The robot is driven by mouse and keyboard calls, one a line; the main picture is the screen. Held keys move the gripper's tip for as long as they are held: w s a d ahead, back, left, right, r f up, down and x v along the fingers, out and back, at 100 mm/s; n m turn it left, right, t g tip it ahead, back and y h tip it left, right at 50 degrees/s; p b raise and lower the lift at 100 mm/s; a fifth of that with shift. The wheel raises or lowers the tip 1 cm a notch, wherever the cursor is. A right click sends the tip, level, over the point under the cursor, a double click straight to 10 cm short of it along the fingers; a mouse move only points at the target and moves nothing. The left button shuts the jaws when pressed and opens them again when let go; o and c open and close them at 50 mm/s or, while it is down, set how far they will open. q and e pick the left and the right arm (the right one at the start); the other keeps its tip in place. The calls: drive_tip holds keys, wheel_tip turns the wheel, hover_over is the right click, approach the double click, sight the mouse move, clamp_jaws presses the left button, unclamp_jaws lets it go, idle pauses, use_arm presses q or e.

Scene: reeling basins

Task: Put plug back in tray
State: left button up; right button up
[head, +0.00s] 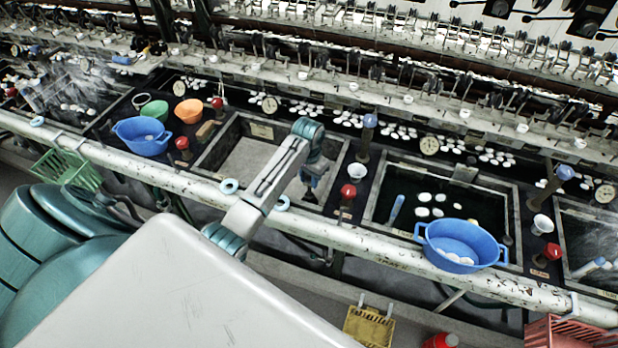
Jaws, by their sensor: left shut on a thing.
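My left gripper (311,192) points down over the right side of the drained, grey-floored basin (262,158). It is shut on a small dark-blue thing, seemingly the plug, mostly hidden by the fingers. A similar blue rod (396,208) leans in the dark water-filled basin to the right. My right gripper is not in view.
A white pipe rail (375,247) runs along the front of the basins. A red-knobbed valve (348,192) stands close right of the gripper. A blue tub (461,244) is at the right, another blue tub (143,136) at the left. A red crate (566,332) is lower right.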

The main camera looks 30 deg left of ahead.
use_arm(q)
drive_tip(key=shift+f, duration=1.1)
idle(0.3)
drive_tip(key=shift+f, duration=0.4)
drive_tip(key=shift+f+b, duration=0.2)
drive_tip(key=shift+b, duration=0.1)
idle(0.3)
drive_tip(key=shift+f, duration=0.5)
drive_tip(key=o, duration=1)
drive_tip(key=shift+c, duration=0.2)
